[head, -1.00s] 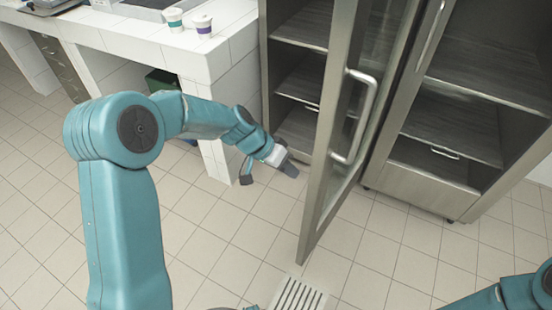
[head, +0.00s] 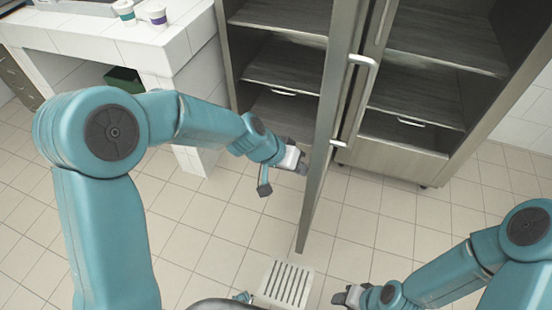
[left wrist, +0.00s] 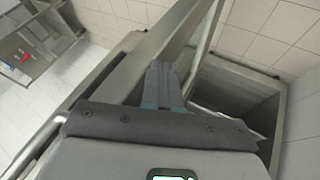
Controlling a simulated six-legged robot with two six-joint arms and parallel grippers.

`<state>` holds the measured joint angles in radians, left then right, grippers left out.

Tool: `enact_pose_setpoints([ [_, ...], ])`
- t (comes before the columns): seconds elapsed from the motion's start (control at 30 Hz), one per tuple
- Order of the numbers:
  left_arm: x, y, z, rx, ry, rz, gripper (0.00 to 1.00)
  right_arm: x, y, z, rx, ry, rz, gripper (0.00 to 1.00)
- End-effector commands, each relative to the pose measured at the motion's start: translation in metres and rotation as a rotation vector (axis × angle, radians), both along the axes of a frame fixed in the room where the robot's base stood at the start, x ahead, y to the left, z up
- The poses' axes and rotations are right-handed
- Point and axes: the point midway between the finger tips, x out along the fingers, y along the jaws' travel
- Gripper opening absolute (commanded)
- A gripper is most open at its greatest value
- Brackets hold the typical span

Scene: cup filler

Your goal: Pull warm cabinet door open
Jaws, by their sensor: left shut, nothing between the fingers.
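The cabinet door (head: 325,150) is a tall grey metal-framed door, standing swung out and seen nearly edge-on in the head view. Its bar handle (head: 371,66) is on the right face. My left gripper (head: 303,168) is at the left side of the door, away from the handle, close to or touching the door; contact is unclear. In the left wrist view its fingers (left wrist: 163,85) are together and empty, with the door frame (left wrist: 180,45) right behind them. My right gripper (head: 345,297) is low at the bottom right, away from the door; its jaws are unclear.
The cabinet's shelves (head: 280,65) show open on the left of the door, with more shelves (head: 415,95) to the right. A white tiled counter (head: 165,48) with two cups is at the upper left. A floor grate (head: 286,284) lies below; the tiled floor is otherwise clear.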

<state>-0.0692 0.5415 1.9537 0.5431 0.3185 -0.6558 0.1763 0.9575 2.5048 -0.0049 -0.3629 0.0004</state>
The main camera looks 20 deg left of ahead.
Motion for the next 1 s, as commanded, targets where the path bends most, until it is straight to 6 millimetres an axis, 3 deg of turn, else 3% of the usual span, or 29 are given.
enact_pose_setpoints([
  [0.1,-0.004,-0.036,0.002,0.0,0.0,0.01,0.0,0.0,0.0,0.006,0.0,0.0,0.0,0.43],
  [0.3,-0.006,-0.071,0.002,0.0,-0.002,0.015,0.0,0.0,0.0,0.011,0.0,0.0,0.0,0.43],
  [0.47,-0.006,-0.077,0.0,-0.001,-0.002,0.016,0.0,0.0,0.0,0.011,0.0,0.0,0.0,0.43],
  [1.0,-0.004,-0.07,0.0,-0.002,-0.003,0.017,0.0,0.0,0.0,0.007,0.0,0.0,0.0,0.43],
])
